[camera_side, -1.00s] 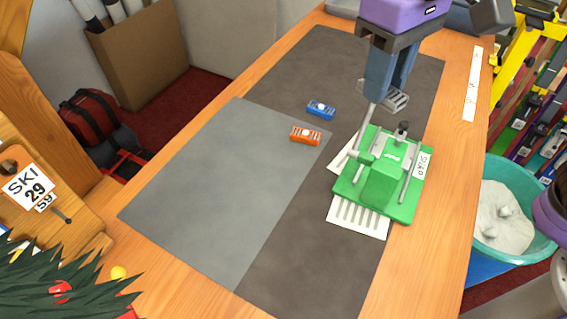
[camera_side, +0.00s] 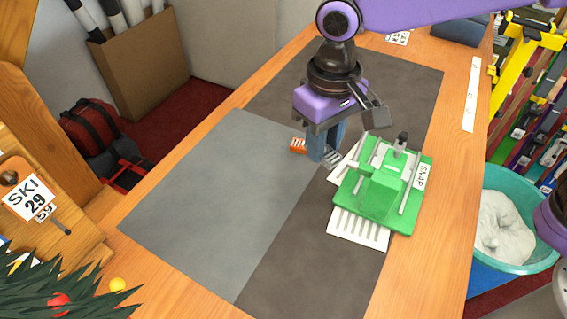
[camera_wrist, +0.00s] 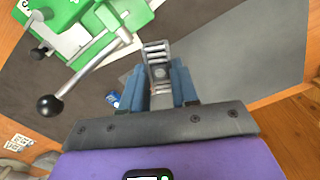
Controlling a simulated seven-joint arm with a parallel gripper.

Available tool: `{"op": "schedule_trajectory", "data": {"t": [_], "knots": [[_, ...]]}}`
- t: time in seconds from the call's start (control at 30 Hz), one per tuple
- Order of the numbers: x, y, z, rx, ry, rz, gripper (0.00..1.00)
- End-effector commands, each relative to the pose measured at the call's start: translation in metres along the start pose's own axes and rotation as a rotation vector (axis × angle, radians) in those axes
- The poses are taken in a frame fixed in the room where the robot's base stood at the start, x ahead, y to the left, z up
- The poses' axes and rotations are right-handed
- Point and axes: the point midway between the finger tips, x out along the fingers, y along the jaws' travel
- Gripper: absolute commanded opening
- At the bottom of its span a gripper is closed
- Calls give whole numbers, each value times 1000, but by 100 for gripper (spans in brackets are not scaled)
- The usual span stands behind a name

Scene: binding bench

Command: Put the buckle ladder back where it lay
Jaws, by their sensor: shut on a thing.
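The buckle ladder (camera_side: 331,155) is a small grey metal piece with rungs. My gripper (camera_side: 318,157) is shut on it, and its blue fingers stand to both sides of the ladder. In the wrist view the ladder (camera_wrist: 157,50) sticks out beyond the fingertips (camera_wrist: 160,80). In the side view it is partly hidden by the fingers, near the border of the light and dark grey mats, left of the green press. I cannot tell how high it is above the mat.
The green press (camera_side: 385,182) with its lever stands close right, over white slotted cards (camera_side: 358,230). An orange buckle (camera_side: 298,146) lies just left of my fingers. A blue buckle (camera_wrist: 113,98) shows in the wrist view. The light grey mat (camera_side: 215,190) is mostly clear.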

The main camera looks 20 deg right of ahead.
Motion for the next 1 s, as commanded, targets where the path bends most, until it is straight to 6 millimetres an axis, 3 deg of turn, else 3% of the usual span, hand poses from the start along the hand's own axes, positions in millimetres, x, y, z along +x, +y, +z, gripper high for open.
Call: {"op": "schedule_trajectory", "data": {"t": [0.1, 0.43, 0.77, 1.0], "knots": [[10, -9, -20, 0, -1, 0, 7], [56, -24, -55, -1, -1, 1, 7], [71, -30, -67, -1, -1, 0, 7], [100, -29, -65, -1, -1, 1, 7]]}}
